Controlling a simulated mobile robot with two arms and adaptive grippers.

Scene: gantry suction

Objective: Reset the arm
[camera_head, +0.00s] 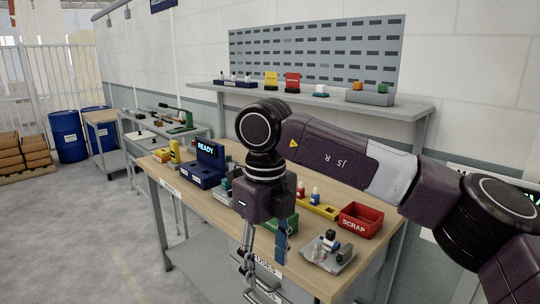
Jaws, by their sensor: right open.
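My right arm (335,155) comes in from the right and reaches across the workbench. Its wrist bends down, and my right gripper (259,285) hangs at the bench's front edge, fingers pointing down. The gripper is open, and I see nothing between its fingers. It hides part of the bench top and of the front-edge label. A blue upright piece (282,244) shows just right of the gripper; I cannot tell whether they touch. My left gripper is not in view.
On the workbench (330,279) are a blue READY unit (205,166), a yellow device (175,151), a yellow holder (318,209), a red SCRAP bin (361,220) and a grey fixture (328,252). A shelf (330,104) runs behind. The floor at left (70,235) is clear.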

